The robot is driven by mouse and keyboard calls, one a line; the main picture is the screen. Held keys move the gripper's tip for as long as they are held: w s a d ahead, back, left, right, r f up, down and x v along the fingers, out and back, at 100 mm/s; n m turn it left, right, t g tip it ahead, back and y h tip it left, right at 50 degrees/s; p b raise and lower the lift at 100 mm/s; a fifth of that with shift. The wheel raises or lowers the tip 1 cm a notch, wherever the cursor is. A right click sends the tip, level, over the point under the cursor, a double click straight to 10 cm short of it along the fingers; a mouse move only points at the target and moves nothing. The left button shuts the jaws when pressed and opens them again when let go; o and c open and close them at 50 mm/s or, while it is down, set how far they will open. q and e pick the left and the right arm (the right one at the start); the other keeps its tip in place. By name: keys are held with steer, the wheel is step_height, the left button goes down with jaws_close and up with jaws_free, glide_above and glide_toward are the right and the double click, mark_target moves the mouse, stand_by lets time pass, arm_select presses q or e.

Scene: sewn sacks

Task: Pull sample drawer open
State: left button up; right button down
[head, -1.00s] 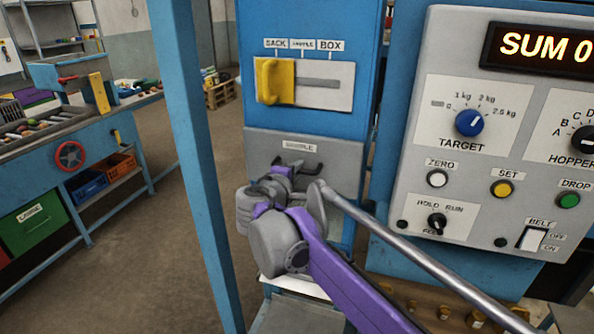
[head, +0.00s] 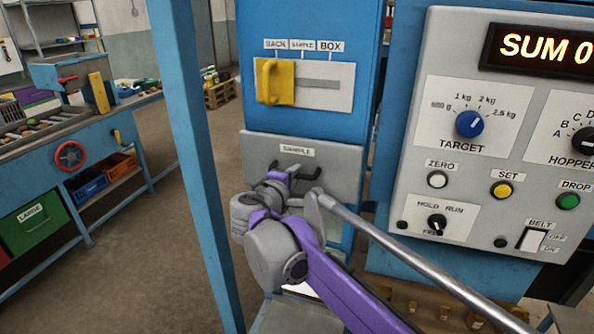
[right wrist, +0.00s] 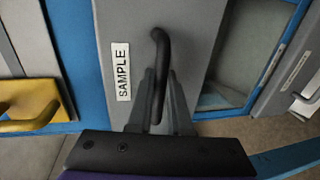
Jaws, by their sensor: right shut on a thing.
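The sample drawer (head: 262,152) is a grey front labelled SAMPLE in the blue cabinet, with a dark bar handle (head: 310,175). My right gripper (head: 291,180) is at the handle, its arm reaching up from the lower right. In the right wrist view the drawer front (right wrist: 205,30) shows turned sideways, and the black handle (right wrist: 160,42) runs down between the fingers of my right gripper (right wrist: 158,95), which are shut on it. The drawer front stands slightly out from the cabinet. Its inside is hidden. My left gripper is not in view.
A yellow slider (head: 270,82) sits above the drawer at the SACK end of its plate. A control panel (head: 470,200) stands close on the right. A blue post (head: 195,150) rises just left of the drawer. Open floor (head: 130,245) lies beyond it.

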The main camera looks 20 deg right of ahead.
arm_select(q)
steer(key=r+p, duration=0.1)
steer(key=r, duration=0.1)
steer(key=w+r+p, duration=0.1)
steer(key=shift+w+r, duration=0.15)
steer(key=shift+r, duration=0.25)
arm_select(e)
steer(key=f+v, duration=0.2)
steer(key=v, duration=0.7)
steer(key=f+v, duration=0.2)
steer(key=v, duration=0.8)
steer(key=shift+s+a+r, duration=0.15)
steer(key=shift+s+a, duration=0.25)
steer(key=shift+s, duration=0.2)
steer(key=c, duration=0.8)
jaws_free()
steer(key=shift+c, duration=0.2)
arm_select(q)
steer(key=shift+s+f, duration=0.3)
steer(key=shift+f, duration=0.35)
arm_select(e)
steer(key=v, duration=1)
steer(key=shift+s+a, duration=0.25)
steer(key=shift+s, duration=0.1)
steer(key=shift+d, duration=0.1)
